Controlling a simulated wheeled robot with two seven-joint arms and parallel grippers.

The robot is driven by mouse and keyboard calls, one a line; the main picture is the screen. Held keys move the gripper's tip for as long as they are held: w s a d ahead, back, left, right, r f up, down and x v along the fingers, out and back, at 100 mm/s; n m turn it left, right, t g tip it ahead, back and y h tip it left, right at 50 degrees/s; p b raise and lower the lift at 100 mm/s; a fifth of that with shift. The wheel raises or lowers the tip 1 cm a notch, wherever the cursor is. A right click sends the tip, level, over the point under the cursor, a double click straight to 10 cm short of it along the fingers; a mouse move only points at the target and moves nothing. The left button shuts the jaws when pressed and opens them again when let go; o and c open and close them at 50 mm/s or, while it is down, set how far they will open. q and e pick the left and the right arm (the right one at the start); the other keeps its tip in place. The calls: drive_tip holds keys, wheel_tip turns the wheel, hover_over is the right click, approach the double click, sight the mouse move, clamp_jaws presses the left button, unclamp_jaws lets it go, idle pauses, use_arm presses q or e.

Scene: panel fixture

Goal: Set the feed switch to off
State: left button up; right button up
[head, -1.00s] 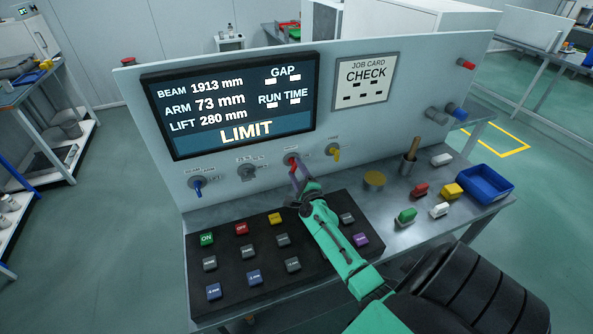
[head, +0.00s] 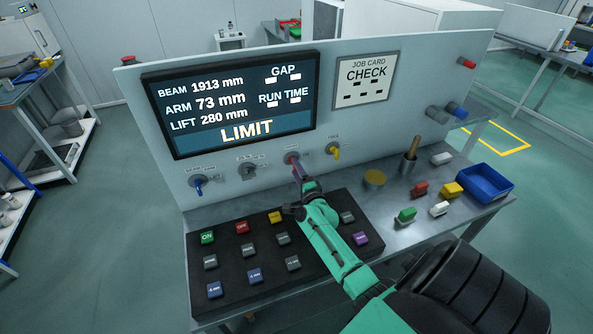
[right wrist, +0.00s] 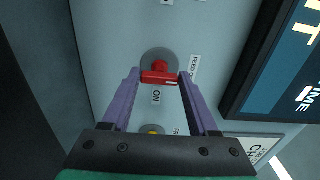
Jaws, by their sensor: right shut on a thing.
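The feed switch (right wrist: 158,77) is a red knob with a bar handle on a grey round base. In the right wrist view its bar lies crosswise, with an "ON" label below it and a partly hidden "FEED" label to its right. In the head view the feed switch (head: 291,159) is on the panel under the display, mostly hidden by my gripper. My right gripper (head: 297,171) is at the switch. Its purple fingers (right wrist: 160,80) are shut on the two ends of the bar. My left gripper is out of view.
A blue switch (head: 198,187), a grey switch (head: 247,171) and a yellow switch (head: 334,150) share the row. A black button box (head: 268,263) lies below my right gripper. The display (head: 235,105) reads LIMIT. A blue tray (head: 487,184) and loose blocks lie at right.

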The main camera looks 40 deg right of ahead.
drive_tip(key=shift+f, duration=0.1)
drive_tip(key=o, duration=1.4)
drive_tip(key=v, duration=1.4)
drive_tip(key=shift+s+a+b, duration=0.2)
drive_tip(key=shift+s+b, duration=0.15)
drive_tip(key=shift+b, duration=0.05)
